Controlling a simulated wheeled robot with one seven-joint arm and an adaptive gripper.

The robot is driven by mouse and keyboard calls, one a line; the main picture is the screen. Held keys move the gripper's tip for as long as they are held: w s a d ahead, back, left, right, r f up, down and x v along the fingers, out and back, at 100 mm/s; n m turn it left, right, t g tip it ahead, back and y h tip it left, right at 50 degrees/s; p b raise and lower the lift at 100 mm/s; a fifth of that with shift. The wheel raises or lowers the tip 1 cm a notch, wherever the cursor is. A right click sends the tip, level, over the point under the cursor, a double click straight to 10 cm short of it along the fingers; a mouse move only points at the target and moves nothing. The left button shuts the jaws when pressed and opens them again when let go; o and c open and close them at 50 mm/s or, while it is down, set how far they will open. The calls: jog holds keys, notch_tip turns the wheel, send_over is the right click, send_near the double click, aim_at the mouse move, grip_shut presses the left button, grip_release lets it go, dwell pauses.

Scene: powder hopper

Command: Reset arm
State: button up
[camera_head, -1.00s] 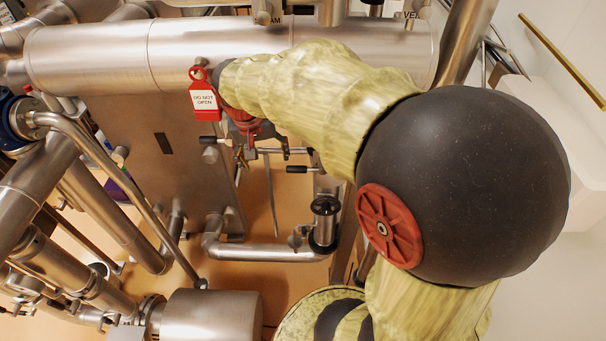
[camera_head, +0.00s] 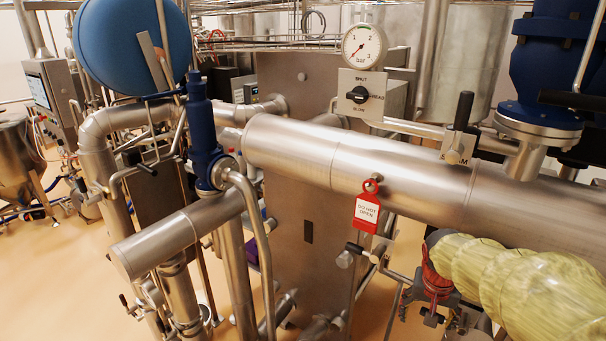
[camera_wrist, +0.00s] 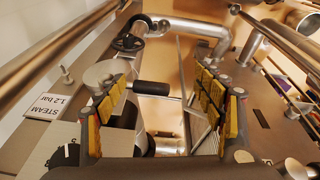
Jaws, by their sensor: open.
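My arm, in a pale yellow-green sleeve, reaches in from the lower right of the head view. My gripper (camera_head: 428,308) hangs below the thick steel pipe (camera_head: 405,180) there, its fingers small and partly unclear. In the wrist view my gripper (camera_wrist: 160,98) is open, its two yellow-padded fingers wide apart. Nothing is held between them. A black-handled rod (camera_wrist: 150,88) shows in the gap between the fingers; I cannot tell how far beyond them it is.
A red "DO NOT OPEN" tag (camera_head: 368,207) hangs left of my gripper. A pressure gauge (camera_head: 364,46) and black switch (camera_head: 357,95) stand behind the pipe. A blue valve (camera_head: 203,130) stands left. A steam label (camera_wrist: 58,104) lies left in the wrist view. Open floor (camera_head: 60,270) lies lower left.

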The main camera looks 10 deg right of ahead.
jog(key=s+a+f+n+t+y+b, duration=0.1)
jog(key=s+a+f+n+b, duration=0.2)
jog(key=s+a+b, duration=0.4)
jog(key=s+a+f+n+t+y+b, duration=0.1)
jog(key=s+a+f+n+b, duration=0.3)
jog(key=a+b, duration=0.8)
jog(key=shift+s+f+t, duration=0.8)
jog(key=shift+s+f, duration=0.2)
jog(key=shift+s, duration=0.4)
jog(key=shift+a, duration=0.1)
dwell(0.7)
